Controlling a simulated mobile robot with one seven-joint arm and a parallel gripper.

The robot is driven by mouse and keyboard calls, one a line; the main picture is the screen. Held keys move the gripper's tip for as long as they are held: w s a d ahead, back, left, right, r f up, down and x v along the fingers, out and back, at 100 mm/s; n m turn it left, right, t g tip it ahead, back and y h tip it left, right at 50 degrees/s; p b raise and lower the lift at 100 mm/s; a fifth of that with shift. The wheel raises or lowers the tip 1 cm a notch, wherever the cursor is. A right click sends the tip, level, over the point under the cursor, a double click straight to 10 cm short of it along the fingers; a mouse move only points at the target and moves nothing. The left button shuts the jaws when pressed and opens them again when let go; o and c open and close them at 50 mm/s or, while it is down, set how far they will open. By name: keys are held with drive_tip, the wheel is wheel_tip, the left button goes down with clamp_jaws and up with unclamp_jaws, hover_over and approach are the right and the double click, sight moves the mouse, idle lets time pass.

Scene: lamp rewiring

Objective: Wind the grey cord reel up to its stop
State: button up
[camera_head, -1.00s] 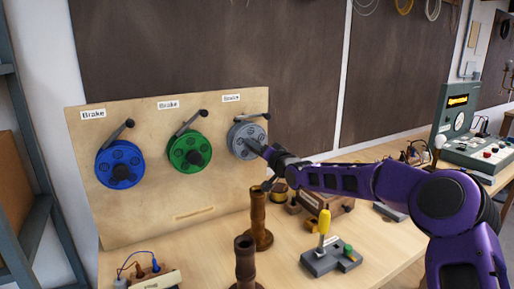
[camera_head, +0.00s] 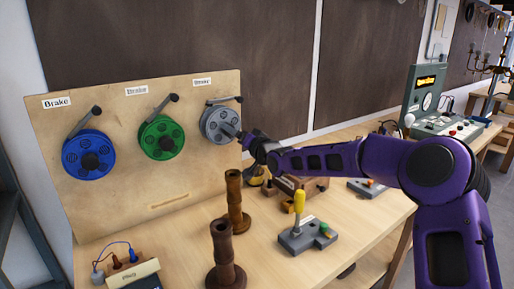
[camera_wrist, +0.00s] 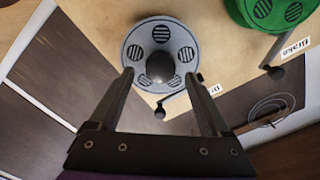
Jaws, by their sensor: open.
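The grey cord reel (camera_head: 213,119) is mounted on the upright wooden board, at the right end of the row of reels. It also shows in the wrist view (camera_wrist: 141,47), with a dark round knob (camera_wrist: 158,69) in front of its face. My gripper (camera_head: 241,135) is at the reel's front right side. In the wrist view my gripper (camera_wrist: 158,76) is open, one finger on each side of the knob, with gaps visible. I cannot tell the depth between fingertips and knob. The grey reel's brake lever (camera_head: 223,101) lies above it, under a label.
The blue reel (camera_head: 75,158) and green reel (camera_head: 150,146) hang on the same board (camera_head: 120,195), each with a brake lever. Brown turned posts (camera_head: 234,203) and a grey box with a yellow handle (camera_head: 299,203) stand on the bench below my arm.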

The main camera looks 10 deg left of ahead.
drive_tip(key=v, duration=1.4)
drive_tip(key=shift+s, duration=0.15)
